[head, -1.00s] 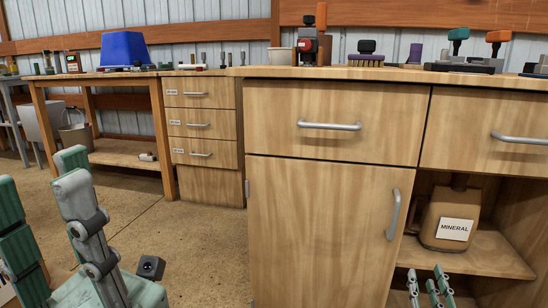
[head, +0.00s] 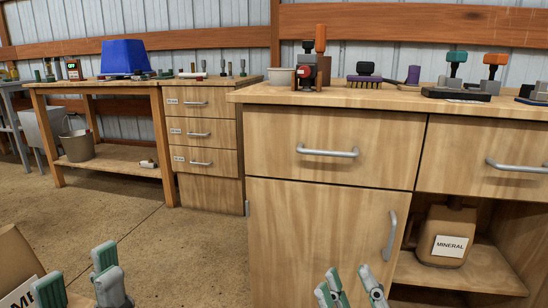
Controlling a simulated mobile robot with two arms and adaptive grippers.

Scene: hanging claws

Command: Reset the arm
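My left gripper (head: 78,280) is low at the left of the head view. Its green-tipped fingers stand apart with floor showing between them. A tan jug (head: 15,256) with a partly cut-off label is just left of these fingers, and one finger overlaps the label's edge. I see no grip on it. My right gripper (head: 350,286) is at the bottom edge, in front of the wooden cabinet door (head: 310,240). Its fingertips are spread with nothing seen between them. The palms of both grippers are out of frame.
The wooden workbench (head: 330,95) carries several tools. A jug labelled MINERAL (head: 445,224) stands on the open shelf at right. A further table (head: 50,87) holds a blue bin (head: 123,56), with a bucket (head: 77,146) on its lower shelf. The floor (head: 160,230) between is clear.

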